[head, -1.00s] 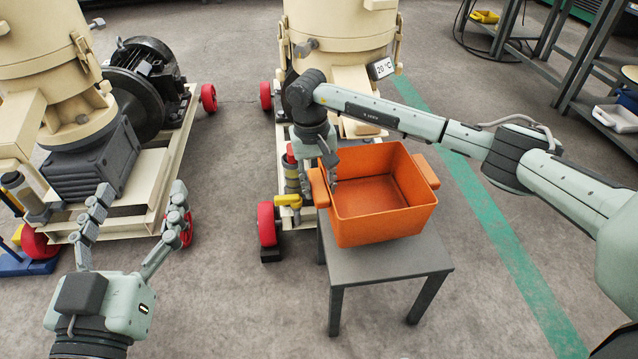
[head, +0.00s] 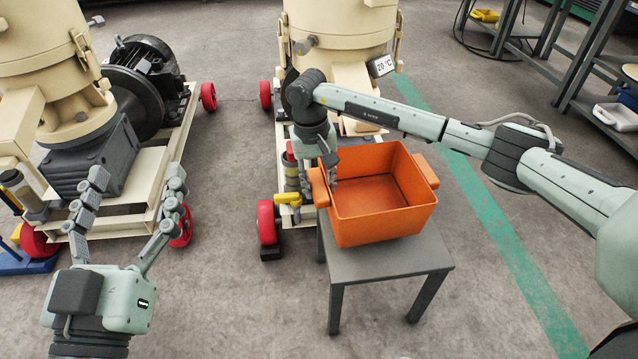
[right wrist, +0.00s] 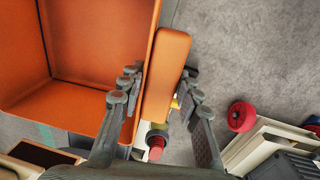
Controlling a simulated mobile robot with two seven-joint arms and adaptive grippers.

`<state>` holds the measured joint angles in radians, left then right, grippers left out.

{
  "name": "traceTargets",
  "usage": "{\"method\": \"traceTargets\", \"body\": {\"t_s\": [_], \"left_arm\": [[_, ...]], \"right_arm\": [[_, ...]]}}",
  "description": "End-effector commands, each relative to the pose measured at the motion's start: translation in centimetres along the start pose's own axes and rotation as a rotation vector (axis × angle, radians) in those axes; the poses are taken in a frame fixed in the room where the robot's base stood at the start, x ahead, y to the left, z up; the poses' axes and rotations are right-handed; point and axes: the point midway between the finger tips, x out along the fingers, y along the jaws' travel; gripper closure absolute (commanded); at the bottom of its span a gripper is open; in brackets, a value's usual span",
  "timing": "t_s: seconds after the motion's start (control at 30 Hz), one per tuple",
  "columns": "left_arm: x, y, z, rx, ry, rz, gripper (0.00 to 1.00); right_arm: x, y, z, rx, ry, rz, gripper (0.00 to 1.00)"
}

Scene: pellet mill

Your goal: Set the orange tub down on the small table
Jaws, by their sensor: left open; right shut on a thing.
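The orange tub (head: 385,228) is upright and empty over the small grey table (head: 390,261) in the head view. Its base looks to be on or very close to the tabletop; I cannot tell if it touches. My right gripper (head: 330,177) is shut on the tub's left wall and handle. In the right wrist view its fingers (right wrist: 160,95) lie on both sides of the orange handle (right wrist: 168,65). My left gripper (head: 130,195) is open and empty, left of the table, with its fingers pointing up in the picture.
Cream pellet mills on red-wheeled frames stand at the left (head: 60,60) and behind the table (head: 340,50). A yellow-handled valve (head: 288,199) is close to the tub's left side. A grey shelf rack (head: 575,75) is at the back right. Floor right of the table is clear.

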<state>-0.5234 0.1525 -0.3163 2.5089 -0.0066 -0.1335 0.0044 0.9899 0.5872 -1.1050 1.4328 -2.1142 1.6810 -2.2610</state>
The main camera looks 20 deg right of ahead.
Motion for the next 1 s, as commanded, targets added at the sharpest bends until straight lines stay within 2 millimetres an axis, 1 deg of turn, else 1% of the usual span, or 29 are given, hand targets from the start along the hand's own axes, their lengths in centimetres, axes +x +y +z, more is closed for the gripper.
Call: {"method": "traceTargets", "body": {"t_s": [0.13, 0.4, 0.83, 1.0], "left_arm": [[0.0, 0.0, 0.2, -0.001, -0.002, 0.0, 0.28], [-0.3, 0.0, 1.0, 0.0, -0.001, 0.0, 0.28], [-0.3, 0.0, 1.0, 0.0, -0.001, 0.0, 0.28], [-0.4, 0.0, 1.4, 0.0, -0.001, 0.0, 0.28]], "right_arm": [[0.0, 0.0, -0.1, 0.0, 0.002, 0.001, 1.0], [0.9, -0.1, -0.1, 0.0, 0.002, 0.001, 1.0], [0.9, -0.1, -0.1, 0.0, 0.002, 0.0, 1.0], [1.3, -0.1, -0.1, 0.0, 0.002, 0.0, 1.0]]}}
